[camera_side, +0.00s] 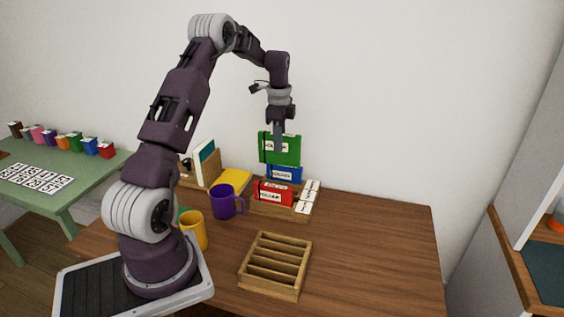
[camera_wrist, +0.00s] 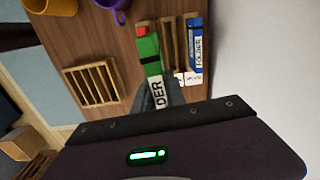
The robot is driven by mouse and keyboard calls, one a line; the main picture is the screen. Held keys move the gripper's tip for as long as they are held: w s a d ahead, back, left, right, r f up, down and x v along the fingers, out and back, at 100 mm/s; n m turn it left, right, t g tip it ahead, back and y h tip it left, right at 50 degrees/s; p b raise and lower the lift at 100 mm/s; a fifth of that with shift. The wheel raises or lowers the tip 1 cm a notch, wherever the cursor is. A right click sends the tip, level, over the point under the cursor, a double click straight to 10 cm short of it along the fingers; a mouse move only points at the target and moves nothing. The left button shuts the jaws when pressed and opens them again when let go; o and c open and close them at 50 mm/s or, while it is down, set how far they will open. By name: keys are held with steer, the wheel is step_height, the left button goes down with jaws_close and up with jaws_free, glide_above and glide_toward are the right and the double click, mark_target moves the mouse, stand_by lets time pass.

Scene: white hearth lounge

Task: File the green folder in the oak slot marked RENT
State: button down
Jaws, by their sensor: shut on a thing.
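The green folder (camera_side: 285,156) hangs upright in my gripper (camera_side: 278,143), which is shut on its top edge. The folder is above the oak slot rack (camera_side: 262,208), near the upright blue folder (camera_side: 284,174). A red folder (camera_side: 272,193) stands at the rack's front. White label cards (camera_side: 305,202) run along the rack's right side; their words are too small to read, so I cannot tell which slot is RENT. In the wrist view the green folder (camera_wrist: 149,56) covers part of the rack, and the blue folder (camera_wrist: 195,45) is to its right.
An empty slotted wooden rack (camera_side: 275,264) stands nearer the front. A purple mug (camera_side: 226,201), a yellow mug (camera_side: 194,230) and a yellow book (camera_side: 232,181) are left of the oak rack. The table's right side (camera_side: 380,240) is clear. A white wall is behind.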

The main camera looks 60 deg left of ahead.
steer(key=shift+m, duration=0.4)
steer(key=a+f, duration=0.1)
steer(key=f, duration=0.1)
steer(key=w+a+f, duration=0.1)
steer(key=a+f, duration=0.1)
steer(key=shift+w+f, duration=0.15)
steer(key=shift+f, duration=0.1)
steer(key=shift+f, duration=3.95)
steer(key=shift+f, duration=2.1)
steer(key=c, duration=1.3)
jaws_free()
